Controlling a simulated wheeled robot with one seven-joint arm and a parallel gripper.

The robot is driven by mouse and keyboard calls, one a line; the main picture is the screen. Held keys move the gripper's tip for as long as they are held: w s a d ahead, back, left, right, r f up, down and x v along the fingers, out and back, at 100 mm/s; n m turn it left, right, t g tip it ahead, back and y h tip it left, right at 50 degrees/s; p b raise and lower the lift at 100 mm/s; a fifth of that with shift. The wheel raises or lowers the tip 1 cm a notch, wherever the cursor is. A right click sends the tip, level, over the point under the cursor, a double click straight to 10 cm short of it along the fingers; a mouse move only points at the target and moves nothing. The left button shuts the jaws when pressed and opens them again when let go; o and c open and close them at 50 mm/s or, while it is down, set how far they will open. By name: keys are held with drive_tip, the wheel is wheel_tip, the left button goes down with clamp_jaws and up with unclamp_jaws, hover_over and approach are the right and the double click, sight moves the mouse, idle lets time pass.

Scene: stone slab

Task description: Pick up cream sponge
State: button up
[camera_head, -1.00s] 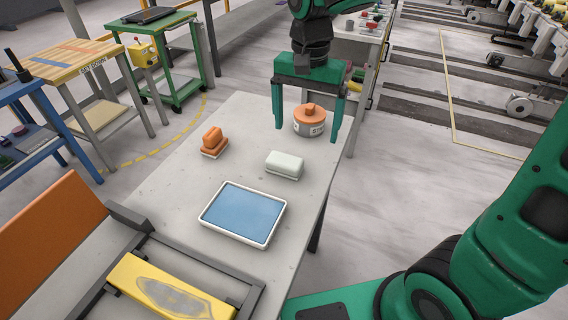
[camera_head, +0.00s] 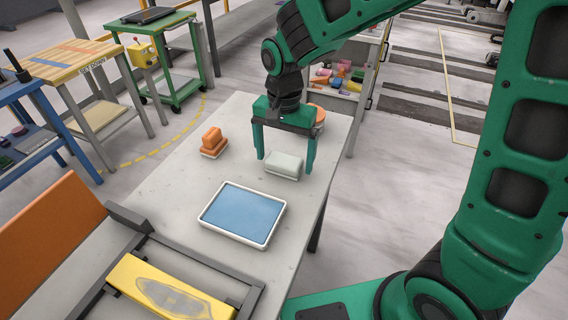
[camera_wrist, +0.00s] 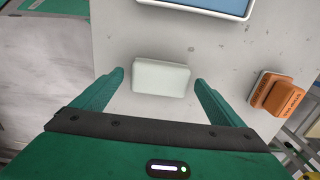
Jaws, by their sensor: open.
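The cream sponge (camera_head: 284,166) is a pale, rounded block lying on the grey stone slab (camera_head: 170,200). My gripper (camera_head: 285,165) is open, with its green fingers pointing down on either side of the sponge in the head view. In the wrist view the sponge (camera_wrist: 161,77) lies just beyond and between the two open fingertips (camera_wrist: 160,78), with a gap on each side. Nothing is held. I cannot tell exactly how high the fingertips are above the slab.
An orange block on a pale base (camera_head: 214,143) stands left of the sponge. A blue-bottomed white tray (camera_head: 204,217) lies in front. An orange round object (camera_head: 319,115) is partly hidden behind my gripper. A yellow board in a grey frame (camera_head: 165,290) is at the near left.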

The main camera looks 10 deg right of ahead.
drive_tip(key=shift+f, duration=0.75)
drive_tip(key=shift+c, duration=0.7)
drive_tip(key=c, duration=1.1)
drive_tip(key=shift+o, duration=0.2)
drive_tip(key=shift+r, duration=0.1)
drive_tip(key=shift+r, duration=0.55)
wheel_tip(320, 180, up, 3)
drive_tip(key=shift+f, duration=0.1)
drive_tip(key=s+a+r, duration=0.6)
drive_tip(key=a+r, duration=0.1)
drive_tip(key=a, duration=0.2)
drive_tip(key=shift+s+a, duration=0.25)
drive_tip(key=shift+a, duration=0.15)
